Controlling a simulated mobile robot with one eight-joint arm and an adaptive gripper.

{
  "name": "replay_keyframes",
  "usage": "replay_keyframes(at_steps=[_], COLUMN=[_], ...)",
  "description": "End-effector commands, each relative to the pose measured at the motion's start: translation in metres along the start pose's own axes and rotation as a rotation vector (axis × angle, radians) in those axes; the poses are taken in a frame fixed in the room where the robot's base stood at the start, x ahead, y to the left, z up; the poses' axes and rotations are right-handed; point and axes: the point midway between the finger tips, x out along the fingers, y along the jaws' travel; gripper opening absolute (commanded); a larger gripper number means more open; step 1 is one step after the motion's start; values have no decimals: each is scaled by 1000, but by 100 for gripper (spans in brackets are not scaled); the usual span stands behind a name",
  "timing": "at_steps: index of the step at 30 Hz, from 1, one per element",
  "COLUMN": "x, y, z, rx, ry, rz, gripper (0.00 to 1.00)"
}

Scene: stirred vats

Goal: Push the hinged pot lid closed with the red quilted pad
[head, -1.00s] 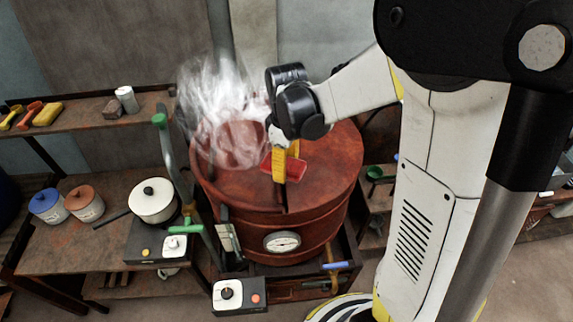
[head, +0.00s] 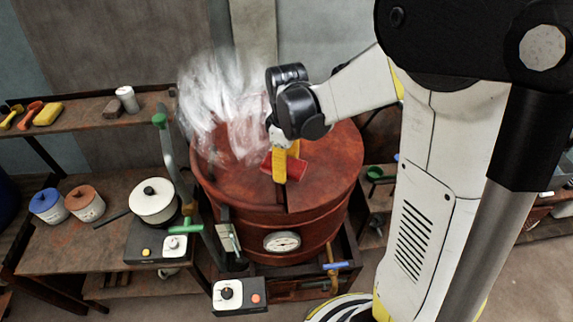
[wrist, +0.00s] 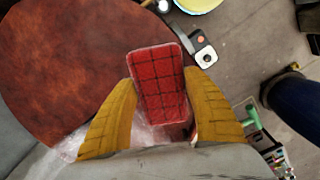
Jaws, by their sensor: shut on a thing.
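The red quilted pad (head: 296,167) is between the yellow fingers of my gripper (head: 281,172), above the brown-red top of the big round pot (head: 325,155). In the wrist view the pad (wrist: 158,72) stands out between both fingers, which are shut on it. The pot's broad round top (wrist: 75,60) fills the left of that view. White steam (head: 225,105) rises from the back left of the pot and hides that part. I cannot tell the lid's angle or hinge, nor whether the pad touches the lid.
A round gauge (head: 282,241) is on the pot's front, with a control box (head: 240,295) below. A green-handled lever (head: 165,150) stands close to the pot's left side. A white lidded pot (head: 152,201) is on the left bench, beside blue-lidded (head: 48,204) and orange-lidded jars (head: 85,203).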

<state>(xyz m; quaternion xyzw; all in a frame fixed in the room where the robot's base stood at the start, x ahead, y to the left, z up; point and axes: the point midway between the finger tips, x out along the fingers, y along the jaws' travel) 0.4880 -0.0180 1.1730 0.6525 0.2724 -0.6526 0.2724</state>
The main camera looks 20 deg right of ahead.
Motion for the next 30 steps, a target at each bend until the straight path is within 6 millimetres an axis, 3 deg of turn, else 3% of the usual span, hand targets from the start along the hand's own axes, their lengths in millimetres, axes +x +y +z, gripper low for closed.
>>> replay_keyframes(at_steps=[5, 22, 30], x=[-5, -46, -50], y=[-4, -46, -53], z=[2, 25, 29], rx=[0, -1, 0], ry=[0, 0, 0], rz=[0, 0, 0], gripper=[36, 36, 36])
